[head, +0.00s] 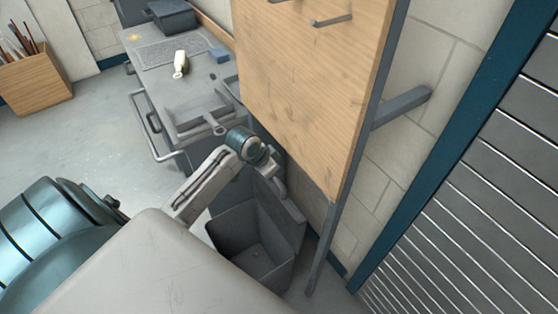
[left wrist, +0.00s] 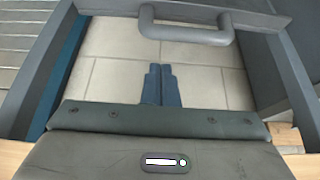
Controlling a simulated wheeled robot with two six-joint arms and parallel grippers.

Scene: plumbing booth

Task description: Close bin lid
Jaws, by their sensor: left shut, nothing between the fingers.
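The dark grey bin (head: 245,228) stands on the floor below the wooden board, and its empty inside shows in the head view. Its lid (head: 283,208) is open, standing up at the wall side. In the left wrist view a grey edge with a handle loop (left wrist: 185,36), seemingly the lid's, crosses the top. My left gripper (head: 279,188) is above the bin, close to the lid's upper part. Its fingers (left wrist: 160,86) are shut and empty, pointing toward the handle but apart from it in the picture. My right gripper is out of view.
The wooden board (head: 310,80) with its dark post hangs just above and beside my left gripper. A grey workbench (head: 160,85) with a rail stands behind the bin. A ribbed shutter (head: 490,180) is at the right. The floor at the left is open.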

